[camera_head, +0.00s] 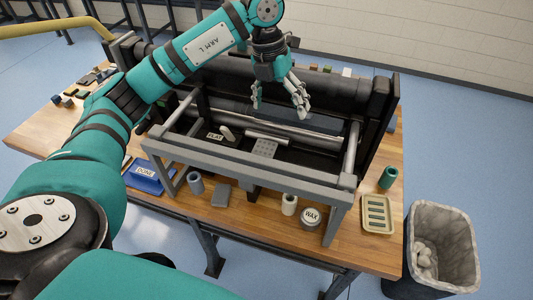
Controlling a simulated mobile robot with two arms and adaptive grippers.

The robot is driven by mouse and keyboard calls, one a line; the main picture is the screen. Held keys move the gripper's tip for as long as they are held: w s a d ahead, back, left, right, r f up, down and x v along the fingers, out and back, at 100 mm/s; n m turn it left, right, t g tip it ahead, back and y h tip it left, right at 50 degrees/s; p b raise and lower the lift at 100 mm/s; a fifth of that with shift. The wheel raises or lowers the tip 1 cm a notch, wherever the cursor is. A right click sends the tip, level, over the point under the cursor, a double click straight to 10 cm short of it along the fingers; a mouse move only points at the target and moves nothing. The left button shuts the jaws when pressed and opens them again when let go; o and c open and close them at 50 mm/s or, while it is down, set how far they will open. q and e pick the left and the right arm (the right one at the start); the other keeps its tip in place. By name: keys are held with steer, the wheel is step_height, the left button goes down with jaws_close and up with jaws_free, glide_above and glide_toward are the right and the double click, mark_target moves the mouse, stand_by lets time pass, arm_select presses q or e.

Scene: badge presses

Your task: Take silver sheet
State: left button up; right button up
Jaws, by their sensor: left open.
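A small light-grey sheet with a dotted surface (264,148) lies inside the press (270,176), near the middle of its dark bed. It looks like the silver sheet, but it is too small to be sure. My left gripper (280,108) is open and hangs over the back part of the press, above and behind the sheet and apart from it. Its fingers point down with nothing visible between them. A grey bar lies just behind the sheet. My right gripper is not in view.
The press's frame rails and dark side plate (376,125) surround the bed. A blue "DONE" tray (147,185), a wax tin (312,218), small cylinders and a tan tray (378,228) stand along the wooden table's (250,215) front. A waste bin (412,250) stands at right.

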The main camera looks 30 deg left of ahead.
arm_select(q)
steer(key=n+y+b, duration=0.1)
steer(key=y+b, duration=0.1)
steer(key=b, duration=0.2)
glide_above(260, 153)
steer(key=s+d, duration=0.1)
step_height(260, 153, down, 3)
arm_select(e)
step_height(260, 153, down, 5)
arm_select(q)
steer(key=f, duration=0.4)
steer(key=f+p, duration=0.1)
steer(key=f, duration=0.6)
steer(key=shift+s+f+p, duration=0.3)
steer(key=shift+s+f, duration=0.1)
steer(key=f+p, duration=0.2)
steer(key=f, duration=0.1)
steer(key=f+p, duration=0.1)
steer(key=f, duration=0.1)
steer(key=shift+w+f, duration=0.15)
steer(key=shift+w, duration=0.1)
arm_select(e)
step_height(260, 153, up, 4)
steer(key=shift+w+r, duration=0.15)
arm_select(q)
steer(key=shift+f+b, duration=0.3)
steer(key=shift+b, duration=0.05)
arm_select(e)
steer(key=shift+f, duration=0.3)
